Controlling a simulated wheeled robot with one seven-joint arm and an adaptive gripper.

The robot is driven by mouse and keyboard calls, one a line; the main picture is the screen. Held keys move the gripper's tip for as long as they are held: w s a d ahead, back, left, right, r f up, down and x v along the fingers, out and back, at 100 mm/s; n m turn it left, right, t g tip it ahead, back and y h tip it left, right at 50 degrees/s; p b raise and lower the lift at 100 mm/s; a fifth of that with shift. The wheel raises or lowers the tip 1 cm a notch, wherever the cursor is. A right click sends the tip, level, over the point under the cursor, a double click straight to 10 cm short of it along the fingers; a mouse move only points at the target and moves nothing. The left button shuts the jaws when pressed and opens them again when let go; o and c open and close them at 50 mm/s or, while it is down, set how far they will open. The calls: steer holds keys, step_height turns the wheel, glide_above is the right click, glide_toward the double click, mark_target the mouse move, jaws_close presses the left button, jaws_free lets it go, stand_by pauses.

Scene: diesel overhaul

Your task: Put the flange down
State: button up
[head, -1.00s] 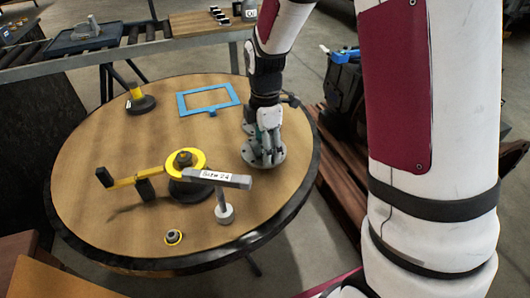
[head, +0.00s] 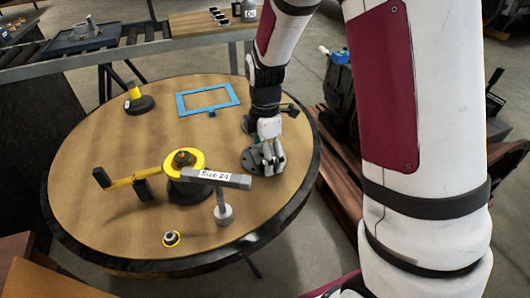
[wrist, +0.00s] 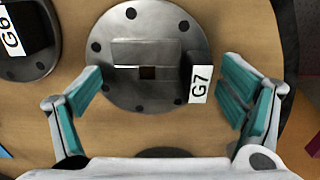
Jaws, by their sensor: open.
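The flange (head: 254,161), a round grey metal disc with bolt holes, lies flat on the right part of the round wooden table (head: 120,160). In the wrist view the flange (wrist: 125,90) shows a raised grey block with a square hole in the middle and a white G7 tag at its right. My gripper (head: 270,160) is low over the flange's right side. In the wrist view my gripper (wrist: 160,75) is open, with its teal-padded fingers apart on either side of the block and tag. I see no finger touching the block.
A yellow-and-black stand with an arm (head: 184,165) and a grey bar tagged "Size 24" (head: 215,178) stand left of the flange. A G6-tagged disc (wrist: 28,60) is beside the flange.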

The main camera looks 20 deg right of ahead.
steer(key=shift+r, duration=0.15)
step_height(320, 180, up, 12)
steer(key=p, duration=0.3)
steer(key=s+r+m, duration=0.4)
steer(key=s+r, duration=0.1)
steer(key=s, duration=0.3)
steer(key=s+r+m, duration=0.5)
steer(key=s, duration=0.2)
steer(key=s+m+t, duration=0.1)
steer(key=s+m, duration=0.8)
steer(key=s, duration=0.7)
steer(key=shift+s+d+f, duration=0.15)
steer(key=shift+s+d, duration=0.1)
step_height(320, 180, up, 17)
steer(key=t+p, duration=0.3)
steer(key=p, duration=1.3)
steer(key=shift+r, duration=0.2)
